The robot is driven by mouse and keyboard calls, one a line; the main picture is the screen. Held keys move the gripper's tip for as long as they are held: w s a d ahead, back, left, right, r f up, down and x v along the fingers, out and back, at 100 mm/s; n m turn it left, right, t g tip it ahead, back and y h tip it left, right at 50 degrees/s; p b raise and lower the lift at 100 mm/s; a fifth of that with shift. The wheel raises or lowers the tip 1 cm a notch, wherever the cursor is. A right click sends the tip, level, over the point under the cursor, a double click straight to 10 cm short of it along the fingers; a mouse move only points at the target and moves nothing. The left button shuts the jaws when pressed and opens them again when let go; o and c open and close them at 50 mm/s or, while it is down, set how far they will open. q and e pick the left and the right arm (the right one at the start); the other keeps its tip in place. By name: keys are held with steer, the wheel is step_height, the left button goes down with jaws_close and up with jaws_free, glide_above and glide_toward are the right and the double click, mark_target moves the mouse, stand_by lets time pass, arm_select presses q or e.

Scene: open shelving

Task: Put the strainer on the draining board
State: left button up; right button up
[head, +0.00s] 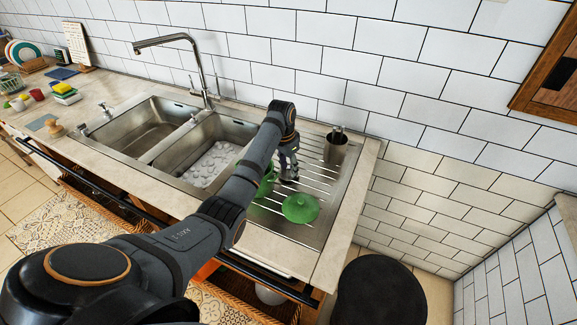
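The draining board (322,188) is the ribbed steel area right of the sink basins. A green rounded piece (266,186) shows beside my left forearm, mostly hidden by it. A round green dish-like item (300,208) lies on the front part of the board. I cannot tell for certain which of the two green things is the strainer. My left gripper (288,174) points down over the board, just behind the round green item and close to the green piece. Its fingers are small and dark, so whether they are open or shut is unclear. My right gripper is out of view.
A steel utensil holder (336,148) stands at the back of the board. The sink (216,160) and tall faucet (190,45) are to the left. A black round stool-like top (380,290) is below, right of the counter. The board's right side is clear.

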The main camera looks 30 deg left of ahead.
mark_target(286, 174)
arm_select(q)
steer(key=shift+r, duration=0.1)
step_height(286, 174, up, 12)
steer(key=s+p, duration=0.1)
steer(key=p, duration=0.2)
steer(key=shift+s+a, duration=0.2)
steer(key=shift+a, duration=0.05)
